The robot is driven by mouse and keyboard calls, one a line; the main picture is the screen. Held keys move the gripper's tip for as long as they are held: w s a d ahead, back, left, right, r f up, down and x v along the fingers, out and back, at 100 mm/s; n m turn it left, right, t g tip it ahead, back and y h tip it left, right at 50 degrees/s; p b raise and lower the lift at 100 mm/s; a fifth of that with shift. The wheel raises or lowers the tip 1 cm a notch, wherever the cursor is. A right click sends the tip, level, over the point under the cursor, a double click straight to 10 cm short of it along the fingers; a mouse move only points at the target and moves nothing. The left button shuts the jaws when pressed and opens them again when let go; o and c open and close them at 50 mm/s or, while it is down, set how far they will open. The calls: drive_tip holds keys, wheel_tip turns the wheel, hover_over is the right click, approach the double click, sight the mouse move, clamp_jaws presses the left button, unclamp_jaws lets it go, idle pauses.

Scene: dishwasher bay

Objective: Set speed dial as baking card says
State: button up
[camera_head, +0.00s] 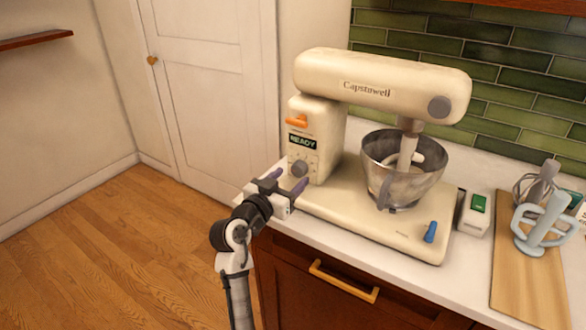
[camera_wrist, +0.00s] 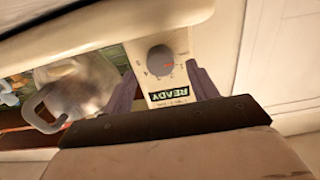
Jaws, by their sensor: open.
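A cream stand mixer (camera_head: 375,85) marked "Capstowell" stands on the counter. Its grey round speed dial (camera_head: 300,168) is low on the column, under a display (camera_head: 302,141) reading READY. In the wrist view the dial (camera_wrist: 160,60) has a reddish mark on its right side and small marks around it; its setting is too small to read. My gripper (camera_head: 288,182) is open and empty, just in front of the dial. In the wrist view its two purple fingers (camera_wrist: 164,92) stand apart, one on each side of the panel below the dial. I cannot make out a baking card.
A metal bowl (camera_head: 403,170) sits under the mixer head. An orange lever (camera_head: 297,121) is above the display, and a blue lever (camera_head: 430,232) is on the base. A small box with a green screen (camera_head: 475,212) and a wooden board (camera_head: 530,275) with utensils are to the right.

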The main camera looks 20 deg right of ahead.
sight(299, 169)
drive_tip(key=shift+x, duration=1.35)
drive_tip(key=shift+c, duration=0.5)
drive_tip(key=c, duration=0.9)
drive_tip(key=shift+f, duration=0.15)
